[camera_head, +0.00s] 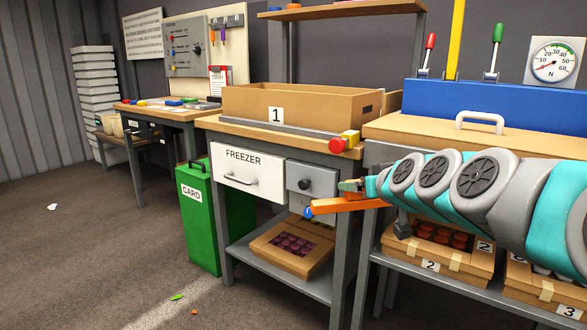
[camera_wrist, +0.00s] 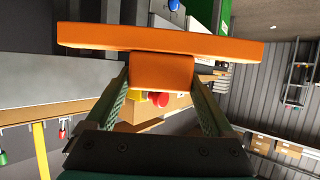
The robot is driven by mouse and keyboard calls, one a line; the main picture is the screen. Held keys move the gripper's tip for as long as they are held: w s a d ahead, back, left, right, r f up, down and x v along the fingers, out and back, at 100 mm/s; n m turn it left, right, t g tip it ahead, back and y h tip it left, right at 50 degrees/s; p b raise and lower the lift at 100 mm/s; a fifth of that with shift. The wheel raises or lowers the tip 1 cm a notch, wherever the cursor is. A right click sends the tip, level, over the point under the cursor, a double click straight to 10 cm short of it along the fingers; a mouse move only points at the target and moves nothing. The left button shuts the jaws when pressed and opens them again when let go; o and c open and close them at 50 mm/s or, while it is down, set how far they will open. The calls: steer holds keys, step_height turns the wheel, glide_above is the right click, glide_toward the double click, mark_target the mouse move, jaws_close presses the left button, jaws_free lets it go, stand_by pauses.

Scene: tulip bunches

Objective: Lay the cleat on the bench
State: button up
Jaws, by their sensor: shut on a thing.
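The orange cleat (camera_head: 340,205) is a T-shaped piece: a long bar with a short block, seen clearly in the wrist view (camera_wrist: 160,42). My gripper (camera_head: 354,188) is shut on the cleat's block, with one finger on each side in the wrist view (camera_wrist: 161,78). The cleat is held in the air in front of the middle bench (camera_head: 207,122), below its wooden top in the head view. The right-hand bench (camera_head: 400,130) has a wooden top and is partly hidden by my arm.
An open carton marked 1 (camera_head: 240,105) fills much of the middle benchtop. A red button on a yellow box (camera_head: 345,142) sits at its right front corner. A blue machine (camera_head: 430,98) stands on the right bench. A green CARD bin (camera_head: 197,228) stands left.

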steer(key=w+f+m+h, duration=0.2)
steer(key=f+m+h, duration=0.1)
steer(key=f, duration=0.5)
steer(key=w+f+m+h, duration=0.2)
steer(key=w+f+h, duration=0.1)
steer(key=f, duration=0.6)
steer(key=shift+f+m+h, duration=0.3)
steer(key=shift+m+h, duration=0.1)
steer(key=shift+w+a+r, duration=0.2)
steer(key=shift+a+r, duration=0.2)
steer(key=shift+s+d+f, duration=0.2)
steer(key=shift+d, duration=0.2)
steer(key=shift+f, duration=0.1)
